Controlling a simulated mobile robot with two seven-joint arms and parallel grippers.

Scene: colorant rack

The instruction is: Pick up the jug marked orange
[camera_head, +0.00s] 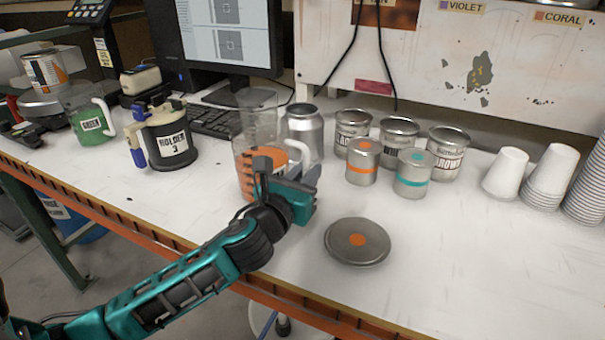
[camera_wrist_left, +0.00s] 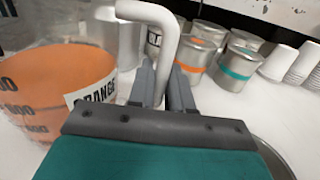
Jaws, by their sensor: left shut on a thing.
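The jug marked orange (camera_head: 252,128) is clear, with orange liquid in its lower part and a white handle on its right side. It stands in front of the keyboard and monitor, partly hidden by my left gripper (camera_head: 287,180). In the left wrist view the jug (camera_wrist_left: 45,95) fills the left side, with part of its label readable. My left gripper (camera_wrist_left: 163,95) has its two fingers on either side of the white handle (camera_wrist_left: 172,50), shut on it. The jug looks upright; I cannot tell whether it is off the table. My right gripper is not in view.
A silver can (camera_head: 304,132) stands right behind the jug. Several labelled cans and small tins stand further right, with stacked white cups (camera_head: 550,175) beyond. A round lid (camera_head: 357,241) lies in front. A green jug (camera_head: 88,120) and a black pot (camera_head: 168,138) are left.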

